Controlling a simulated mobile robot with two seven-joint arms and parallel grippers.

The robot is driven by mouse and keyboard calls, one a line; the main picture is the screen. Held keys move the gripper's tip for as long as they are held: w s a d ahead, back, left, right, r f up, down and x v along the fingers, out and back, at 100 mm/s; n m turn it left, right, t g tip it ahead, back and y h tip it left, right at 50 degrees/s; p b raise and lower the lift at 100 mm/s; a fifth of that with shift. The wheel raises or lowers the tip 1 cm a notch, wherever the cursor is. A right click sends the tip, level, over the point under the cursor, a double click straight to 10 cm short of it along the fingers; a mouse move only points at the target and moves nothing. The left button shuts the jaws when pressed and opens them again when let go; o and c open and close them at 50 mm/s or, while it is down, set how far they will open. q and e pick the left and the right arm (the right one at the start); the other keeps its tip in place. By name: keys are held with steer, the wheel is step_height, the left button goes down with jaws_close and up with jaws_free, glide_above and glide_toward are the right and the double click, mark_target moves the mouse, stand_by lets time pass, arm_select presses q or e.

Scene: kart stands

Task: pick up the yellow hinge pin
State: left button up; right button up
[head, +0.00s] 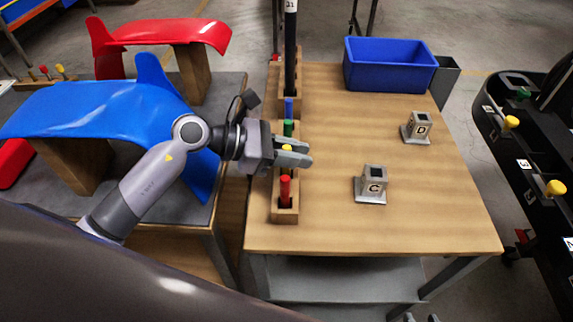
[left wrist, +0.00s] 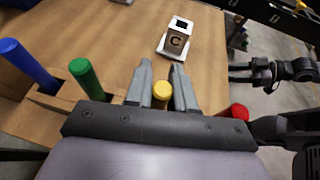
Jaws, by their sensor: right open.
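The yellow hinge pin (head: 286,148) stands in the wooden rack (head: 284,216), between the green pin (head: 288,128) and the red pin (head: 285,190). My left gripper (head: 300,156) reaches across the rack from the left at the yellow pin. In the left wrist view the yellow pin's top (left wrist: 162,90) is between the two fingers (left wrist: 161,72), which are close against its sides. The pin's lower part is hidden by the gripper. My right gripper (head: 422,318) shows only as small tips at the bottom edge of the head view, with nothing seen in it.
A blue pin (head: 289,107) stands behind the green one. Grey blocks C (head: 373,184) and D (head: 417,127) stand on the table to the right. A blue bin (head: 390,66) is at the back. Blue and red panels lie on stands at left. The table's front is clear.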

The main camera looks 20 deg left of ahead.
arm_select(q)
jaws_close()
steer(key=shift+r, duration=0.15)
step_height(320, 180, up, 20)
stand_by(0.4)
steer(key=shift+b, duration=0.3)
stand_by(0.7)
